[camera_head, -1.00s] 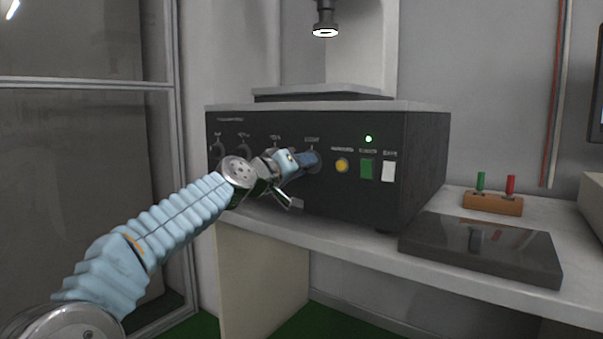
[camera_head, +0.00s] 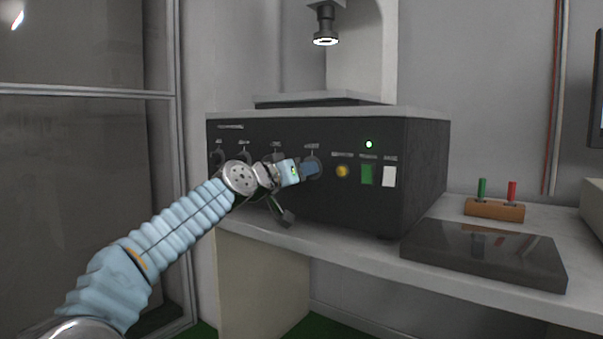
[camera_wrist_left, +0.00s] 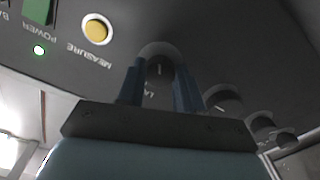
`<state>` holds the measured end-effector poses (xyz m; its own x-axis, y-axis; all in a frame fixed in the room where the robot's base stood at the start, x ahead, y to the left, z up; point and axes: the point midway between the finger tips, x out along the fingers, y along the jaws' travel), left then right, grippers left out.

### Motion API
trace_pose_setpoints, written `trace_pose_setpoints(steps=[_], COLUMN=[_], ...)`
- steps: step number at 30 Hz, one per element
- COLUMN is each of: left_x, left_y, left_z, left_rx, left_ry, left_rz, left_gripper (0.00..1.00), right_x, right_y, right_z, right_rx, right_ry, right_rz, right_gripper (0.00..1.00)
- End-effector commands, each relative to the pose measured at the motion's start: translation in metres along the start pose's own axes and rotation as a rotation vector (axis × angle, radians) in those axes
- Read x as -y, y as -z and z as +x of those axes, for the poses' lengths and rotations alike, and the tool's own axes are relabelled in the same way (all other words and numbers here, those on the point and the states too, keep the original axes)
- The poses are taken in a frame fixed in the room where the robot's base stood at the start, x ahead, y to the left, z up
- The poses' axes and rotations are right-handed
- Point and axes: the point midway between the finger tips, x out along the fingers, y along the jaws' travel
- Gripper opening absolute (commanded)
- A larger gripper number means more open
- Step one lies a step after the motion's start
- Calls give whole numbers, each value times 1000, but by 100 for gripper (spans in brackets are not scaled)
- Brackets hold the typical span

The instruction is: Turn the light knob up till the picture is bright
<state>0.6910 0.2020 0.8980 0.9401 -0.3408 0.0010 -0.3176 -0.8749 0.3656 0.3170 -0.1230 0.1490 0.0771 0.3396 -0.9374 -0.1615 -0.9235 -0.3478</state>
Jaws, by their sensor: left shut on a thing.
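The light knob (camera_wrist_left: 160,66) is a dark round knob with a pale pointer line on the black front panel (camera_head: 320,210) of the instrument. In the left wrist view it sits between the two blue fingers of my left gripper (camera_wrist_left: 158,85), which is shut on it. In the head view my left gripper (camera_head: 311,169) reaches the panel from the left, and its fingers and wrist hide much of the knob. The label by the knob is partly covered. My right gripper is not in view.
A yellow measure button (camera_head: 342,172), green power switch (camera_head: 367,174) and white switch (camera_head: 389,177) lie right of the knob. Other dark knobs (camera_wrist_left: 222,99) are beside it. A dark plate (camera_head: 485,255) lies on the bench. A screen edge (camera_head: 598,100) shows at far right.

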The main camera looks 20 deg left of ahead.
Motion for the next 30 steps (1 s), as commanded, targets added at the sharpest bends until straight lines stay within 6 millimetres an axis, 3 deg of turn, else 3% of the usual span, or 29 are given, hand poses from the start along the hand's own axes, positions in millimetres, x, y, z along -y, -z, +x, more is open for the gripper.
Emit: trace_pose_setpoints(steps=[3,4,9,20,23,30], left_x=[0,0,0,1,2,2], left_y=[-4,-4,-2,-2,-2,-4], left_z=[1,1,1,-7,-23,-82], left_rx=[9,9,6,2,0,-1], left_ry=[-1,-1,0,0,1,2], left_rz=[-1,-1,-1,-1,0,0], left_gripper=[5,37,61,61,61,61], right_x=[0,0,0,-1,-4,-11], right_y=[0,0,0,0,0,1], right_z=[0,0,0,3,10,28], right_rx=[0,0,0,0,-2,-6], right_ry=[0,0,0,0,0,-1], right_rz=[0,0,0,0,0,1], right_gripper=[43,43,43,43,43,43])
